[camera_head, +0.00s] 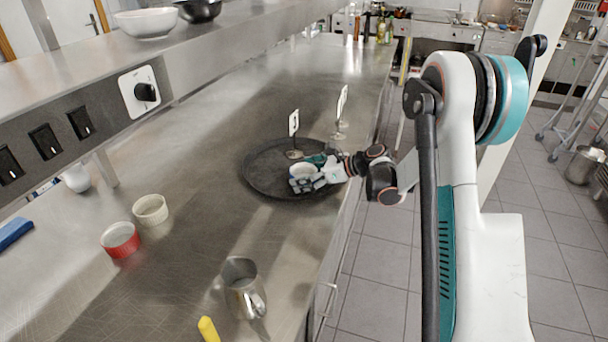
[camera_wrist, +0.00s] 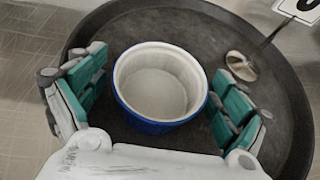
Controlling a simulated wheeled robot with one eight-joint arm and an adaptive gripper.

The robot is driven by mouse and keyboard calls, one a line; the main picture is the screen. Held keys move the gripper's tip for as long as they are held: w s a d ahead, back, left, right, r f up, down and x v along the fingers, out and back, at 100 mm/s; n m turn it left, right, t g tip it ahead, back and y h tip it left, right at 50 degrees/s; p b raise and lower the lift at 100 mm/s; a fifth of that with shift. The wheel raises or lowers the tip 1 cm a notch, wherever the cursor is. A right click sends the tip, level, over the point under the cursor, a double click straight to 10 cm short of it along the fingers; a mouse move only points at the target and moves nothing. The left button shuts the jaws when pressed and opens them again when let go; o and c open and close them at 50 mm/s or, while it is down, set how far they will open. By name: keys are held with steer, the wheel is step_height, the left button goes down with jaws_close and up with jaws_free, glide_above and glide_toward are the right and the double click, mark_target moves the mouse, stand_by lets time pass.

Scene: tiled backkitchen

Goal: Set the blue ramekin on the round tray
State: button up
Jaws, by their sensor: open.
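The blue ramekin (camera_wrist: 160,84), blue outside and white inside, stands upright on the dark round tray (camera_wrist: 112,22) in the wrist view. In the head view the ramekin (camera_head: 303,170) shows only in part, with my gripper in front of it. The round tray (camera_head: 262,184) lies on the steel counter near its right edge. My gripper (camera_wrist: 160,95) is open, with one finger on each side of the ramekin. In the head view my gripper (camera_head: 318,176) is low over the tray.
A card holder (camera_head: 293,130) stands on the tray, and another (camera_head: 340,110) stands just behind it. A red ramekin (camera_head: 120,240), a cream ramekin (camera_head: 150,210) and a metal jug (camera_head: 243,288) stand nearer on the counter. A shelf (camera_head: 240,35) overhangs the left side.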

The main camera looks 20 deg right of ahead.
steer(key=shift+d+r, duration=0.1)
steer(key=shift+r, duration=0.15)
steer(key=p+v, duration=0.3)
steer(key=v, duration=0.8)
steer(key=shift+s+d+r, duration=0.1)
steer(key=shift+s+d, duration=0.15)
steer(key=shift+d, duration=0.05)
